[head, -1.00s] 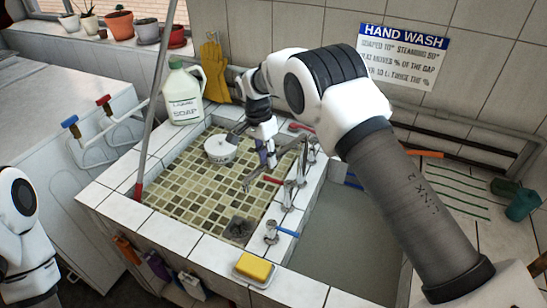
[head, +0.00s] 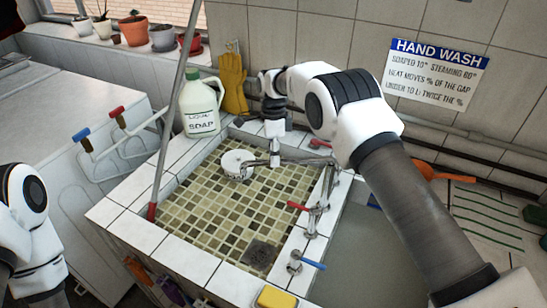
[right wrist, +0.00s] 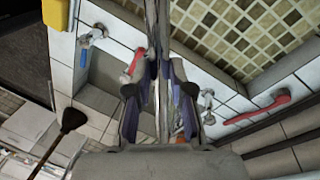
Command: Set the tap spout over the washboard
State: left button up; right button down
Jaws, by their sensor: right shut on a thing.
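The metal tap spout (head: 302,160) reaches left from the tap on the divider, over the tiled basin (head: 215,218). My right gripper (head: 275,158) is shut on the spout from above. In the right wrist view the spout (right wrist: 164,40) runs between the two fingers (right wrist: 160,85). I cannot make out a washboard for sure; a ribbed surface with green lines (head: 488,218) lies at the far right. My left arm shows at the left edge, but its gripper is out of view.
A blue-handled tap (head: 308,262), a red-handled tap (head: 302,207) and a yellow sponge (head: 276,298) line the front and divider. The grey right basin (head: 345,265) is partly hidden by my right arm.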

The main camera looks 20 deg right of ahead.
jog(key=shift+d+f, duration=0.1)
jog(key=shift+f, duration=0.1)
dwell(0.3)
jog(key=c, duration=1)
grip_release()
jog(key=shift+c, duration=0.2)
jog(key=shift+w+d, duration=0.15)
jog(key=shift+d, duration=0.05)
notch_tip(320, 180, up, 7)
jog(key=w, duration=0.1)
jog(key=shift+w+d+r, duration=0.15)
jog(key=shift+w+d, duration=0.05)
